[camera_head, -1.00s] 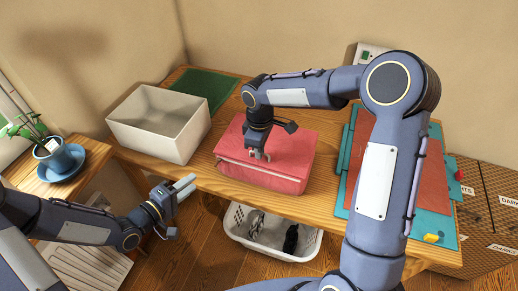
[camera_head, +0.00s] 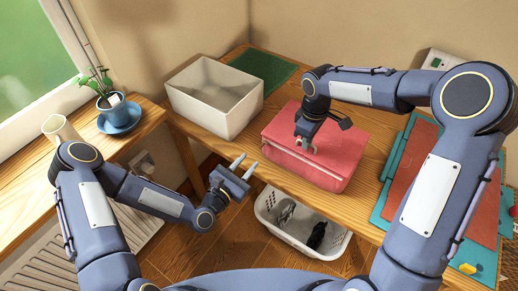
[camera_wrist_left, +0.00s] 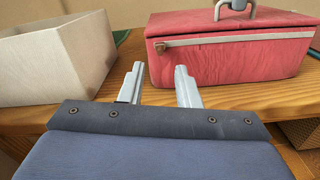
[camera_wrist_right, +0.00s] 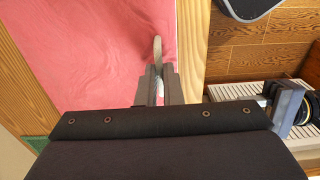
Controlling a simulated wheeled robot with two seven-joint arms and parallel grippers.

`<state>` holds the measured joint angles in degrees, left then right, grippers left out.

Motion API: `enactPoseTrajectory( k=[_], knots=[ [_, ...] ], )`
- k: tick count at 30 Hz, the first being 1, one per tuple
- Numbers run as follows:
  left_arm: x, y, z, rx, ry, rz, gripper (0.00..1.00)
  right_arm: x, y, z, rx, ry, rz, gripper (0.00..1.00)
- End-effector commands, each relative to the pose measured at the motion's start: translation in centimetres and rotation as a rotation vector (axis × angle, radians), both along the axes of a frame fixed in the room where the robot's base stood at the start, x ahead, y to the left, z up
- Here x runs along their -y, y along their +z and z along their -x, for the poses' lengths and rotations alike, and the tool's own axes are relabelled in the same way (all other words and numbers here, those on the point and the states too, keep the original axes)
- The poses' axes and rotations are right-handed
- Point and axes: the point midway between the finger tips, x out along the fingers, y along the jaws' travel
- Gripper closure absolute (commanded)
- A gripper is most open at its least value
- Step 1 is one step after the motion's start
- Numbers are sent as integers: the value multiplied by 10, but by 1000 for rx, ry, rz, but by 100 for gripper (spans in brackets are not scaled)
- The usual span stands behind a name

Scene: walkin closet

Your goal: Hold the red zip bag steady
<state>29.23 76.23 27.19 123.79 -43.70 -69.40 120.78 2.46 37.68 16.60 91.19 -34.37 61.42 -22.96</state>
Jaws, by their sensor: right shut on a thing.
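The red zip bag (camera_head: 318,150) lies closed on the wooden table. Its front, with a small brass-coloured zip pull (camera_wrist_left: 160,47) near the left corner, shows in the left wrist view. My left gripper (camera_head: 245,167) is open and empty, just off the table's front edge, left of the bag. Its spread fingers (camera_wrist_left: 160,80) point toward the bag without touching it.
A white open box (camera_head: 216,122) stands left of the bag, with a green mat (camera_head: 264,66) behind. A teal and red board (camera_head: 418,180) lies to the right. A white basket (camera_head: 268,213) stands on the floor under the table. A plant pot (camera_head: 117,110) is on the left ledge.

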Motion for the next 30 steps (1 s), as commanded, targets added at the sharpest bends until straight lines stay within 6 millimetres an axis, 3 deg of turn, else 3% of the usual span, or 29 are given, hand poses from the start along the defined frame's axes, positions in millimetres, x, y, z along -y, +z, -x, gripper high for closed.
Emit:
enactPoseTrajectory(
  k=[9,23,30],
  knots=[
    [34,0,-45,3,-1,-3,70,0,0,0,1,0,-1,100],
    [41,0,-56,0,-1,-2,70,0,0,0,1,0,0,100],
    [41,0,-56,1,-1,-3,100,0,0,0,1,0,0,100]
  ],
)
